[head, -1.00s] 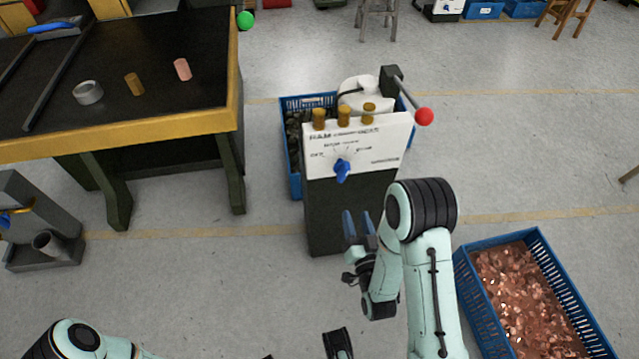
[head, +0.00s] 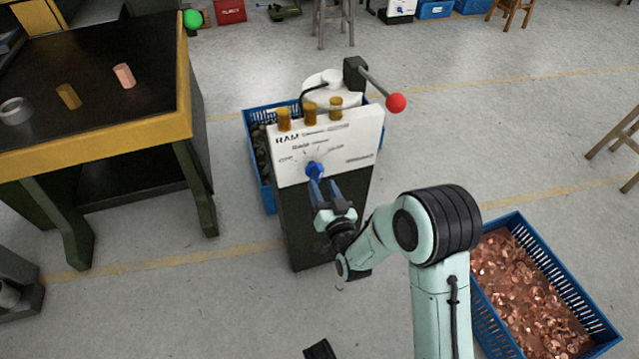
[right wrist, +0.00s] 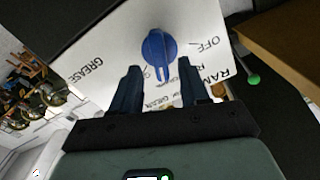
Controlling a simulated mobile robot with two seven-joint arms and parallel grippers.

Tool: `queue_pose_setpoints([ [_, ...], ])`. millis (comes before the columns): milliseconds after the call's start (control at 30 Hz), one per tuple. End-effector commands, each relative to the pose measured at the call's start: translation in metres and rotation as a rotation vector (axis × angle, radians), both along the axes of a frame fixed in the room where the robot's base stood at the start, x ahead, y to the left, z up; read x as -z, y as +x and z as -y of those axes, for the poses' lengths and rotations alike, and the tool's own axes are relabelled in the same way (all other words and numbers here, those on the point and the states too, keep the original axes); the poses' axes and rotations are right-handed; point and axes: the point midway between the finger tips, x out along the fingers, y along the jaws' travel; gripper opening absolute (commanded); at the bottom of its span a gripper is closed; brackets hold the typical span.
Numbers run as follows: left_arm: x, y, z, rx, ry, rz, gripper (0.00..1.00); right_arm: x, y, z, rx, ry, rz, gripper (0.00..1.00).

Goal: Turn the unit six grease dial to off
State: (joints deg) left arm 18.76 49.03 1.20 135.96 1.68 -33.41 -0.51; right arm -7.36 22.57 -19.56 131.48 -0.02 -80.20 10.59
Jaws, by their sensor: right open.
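The blue dial (head: 314,169) is on the white sloping panel (head: 355,139) of a dark box-shaped unit. The right wrist view shows the dial (right wrist: 158,46) too, with GREASE printed to its left and OFF to its right. Its bar runs nearly upright there; I cannot tell which end is the pointer. My right gripper (head: 323,184) is open at the dial's lower side. In the wrist view its fingertips (right wrist: 159,67) lie either side of the bar's lower end; contact is not clear. No unit number is readable.
A red-knobbed lever (head: 396,103) sticks out at the unit's upper right. Brass cylinders (head: 310,114) stand along the panel's top. A blue crate (head: 488,318) of copper pieces stands right of my arm. A dark workbench (head: 80,72) is at left. Floor is clear between bench and unit.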

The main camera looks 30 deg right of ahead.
Motion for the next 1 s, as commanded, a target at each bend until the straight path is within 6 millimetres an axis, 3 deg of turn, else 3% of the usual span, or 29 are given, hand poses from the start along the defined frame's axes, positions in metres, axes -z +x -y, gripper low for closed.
queue_pose_setpoints([
  [200,0.006,-0.006,-0.001,-0.002,-0.001,-0.019,0.0,0.001,0.023,0.005,-0.001,0.001,0.0,0.45],
  [533,0.006,-0.007,-0.001,-0.002,-0.001,-0.023,0.0,0.001,0.026,0.006,0.0,0.0,-0.001,0.45],
  [567,0.006,-0.007,-0.001,-0.002,-0.001,-0.023,0.0,0.001,0.026,0.006,0.0,0.0,-0.001,0.41],
  [700,0.006,-0.007,-0.001,-0.002,-0.001,-0.023,0.0,0.001,0.026,0.006,0.0,0.0,-0.001,0.0],
  [1000,0.006,-0.007,-0.001,-0.001,-0.001,-0.022,0.0,0.001,0.026,0.006,0.0,-0.016,-0.005,0.0],
])
